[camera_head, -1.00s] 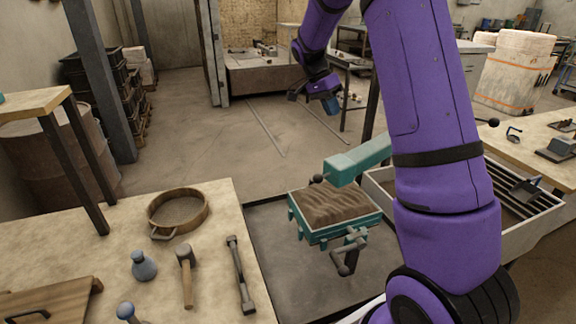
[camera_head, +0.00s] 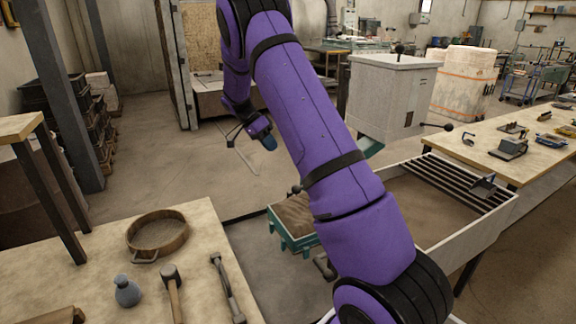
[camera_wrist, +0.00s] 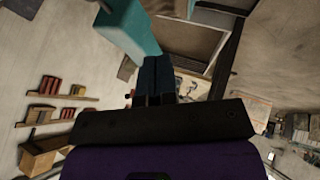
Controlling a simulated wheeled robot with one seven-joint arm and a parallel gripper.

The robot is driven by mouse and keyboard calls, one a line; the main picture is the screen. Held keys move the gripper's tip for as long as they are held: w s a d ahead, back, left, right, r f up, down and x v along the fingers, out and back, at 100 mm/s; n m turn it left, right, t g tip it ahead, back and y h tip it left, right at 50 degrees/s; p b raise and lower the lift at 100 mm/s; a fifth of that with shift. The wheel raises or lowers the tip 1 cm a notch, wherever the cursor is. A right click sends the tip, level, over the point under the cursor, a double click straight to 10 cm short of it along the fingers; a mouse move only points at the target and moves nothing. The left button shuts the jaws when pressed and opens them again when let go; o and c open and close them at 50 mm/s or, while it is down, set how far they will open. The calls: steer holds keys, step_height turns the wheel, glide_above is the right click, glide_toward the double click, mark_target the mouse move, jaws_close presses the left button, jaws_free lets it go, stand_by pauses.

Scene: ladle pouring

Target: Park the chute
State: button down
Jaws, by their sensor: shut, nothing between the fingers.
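The grey hopper (camera_head: 393,95) stands behind my arm. A teal part of the chute (camera_head: 373,147) shows under it, and a black ball knob (camera_head: 296,189) shows left of my arm. Most of the chute between them is hidden by my arm. In the wrist view the teal chute (camera_wrist: 130,30) crosses the top, just beyond the fingertips in the picture; I cannot tell the gap. My gripper (camera_head: 268,142) hangs in the air, left of the hopper in the head view. Its dark blue fingers (camera_wrist: 155,75) are together and empty.
Below the chute stands a teal flask (camera_head: 292,222) of sand, partly behind my arm. A pale tray with a slatted grate (camera_head: 470,180) is at right. The left table (camera_head: 205,240) holds a sieve (camera_head: 157,235), a mallet (camera_head: 172,290) and other tools. A black-knobbed lever (camera_head: 435,126) juts right from the hopper.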

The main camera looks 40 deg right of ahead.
steer(key=s+d+f, duration=0.3)
steer(key=s+f, duration=0.4)
steer(key=s, duration=0.1)
steer(key=shift+s+d+f, duration=0.2)
steer(key=shift+s+f, duration=0.2)
